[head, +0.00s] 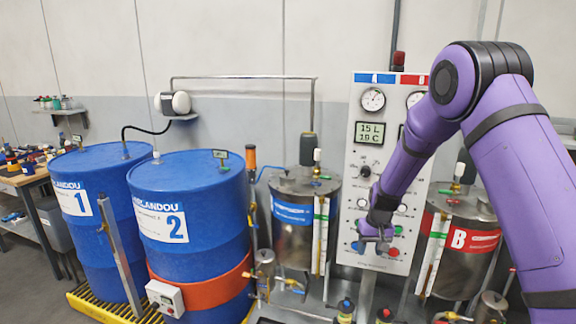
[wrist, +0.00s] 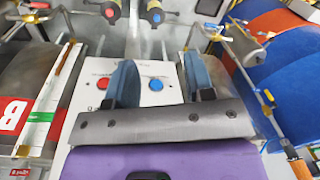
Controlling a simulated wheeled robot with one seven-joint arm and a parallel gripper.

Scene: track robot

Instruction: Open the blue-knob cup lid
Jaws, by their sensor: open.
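The blue-knob cup (head: 345,310) stands low in front of the control panel, at the bottom edge of the head view. In the wrist view the blue-knob cup (wrist: 155,14) is at the top edge, partly cut off, with its blue knob facing up. Its lid looks to be on, but the detail is small. My gripper (head: 376,240) is in front of the lower panel, above and apart from the cup. In the wrist view my gripper (wrist: 160,76) has its two blue-grey fingers spread with nothing between them.
A similar red-knob cup (head: 385,315) stands to the right in the head view. The panel (head: 365,170) has buttons close behind my gripper. Steel tank A (head: 295,240) and tank B (head: 455,255) flank it with thin pipes. Blue drums (head: 195,255) stand left.

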